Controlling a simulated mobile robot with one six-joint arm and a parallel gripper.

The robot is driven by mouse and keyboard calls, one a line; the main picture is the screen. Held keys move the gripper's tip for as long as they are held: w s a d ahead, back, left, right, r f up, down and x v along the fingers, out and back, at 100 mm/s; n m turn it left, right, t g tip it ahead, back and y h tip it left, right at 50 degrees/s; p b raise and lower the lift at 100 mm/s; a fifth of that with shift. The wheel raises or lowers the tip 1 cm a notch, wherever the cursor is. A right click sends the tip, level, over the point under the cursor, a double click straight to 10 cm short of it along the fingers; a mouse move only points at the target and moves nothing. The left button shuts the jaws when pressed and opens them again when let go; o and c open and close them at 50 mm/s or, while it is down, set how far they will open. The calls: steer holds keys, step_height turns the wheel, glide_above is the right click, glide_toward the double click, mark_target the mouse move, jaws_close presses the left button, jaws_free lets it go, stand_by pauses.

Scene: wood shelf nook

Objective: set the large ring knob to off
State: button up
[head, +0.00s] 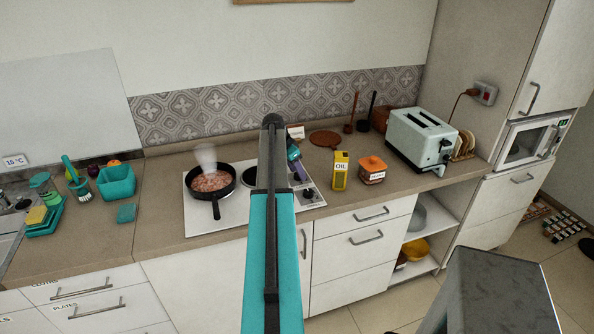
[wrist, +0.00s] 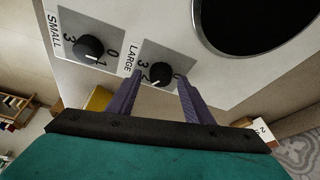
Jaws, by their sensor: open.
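The large ring knob (wrist: 161,72) is round and black, on a grey plate marked LARGE in the wrist view. A pale pointer mark shows at its lower edge, but I cannot tell which number it points to. My gripper (wrist: 160,82) is open, with one purple finger on each side of this knob; I cannot tell whether they touch it. In the head view my gripper (head: 296,163) is over the right part of the white hob (head: 233,222), and the large knob is hidden there.
The small ring knob (wrist: 89,49) sits beside it, its pointer near 1. A steaming pan (head: 211,182) stands on the hob's left ring. An oil carton (head: 340,171), an orange-lidded jar (head: 372,171) and a toaster (head: 420,140) stand to the right.

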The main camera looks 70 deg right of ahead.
steer(key=shift+d+f, duration=0.1)
steer(key=shift+f, duration=0.15)
steer(key=shift+s, duration=0.1)
steer(key=c, duration=1)
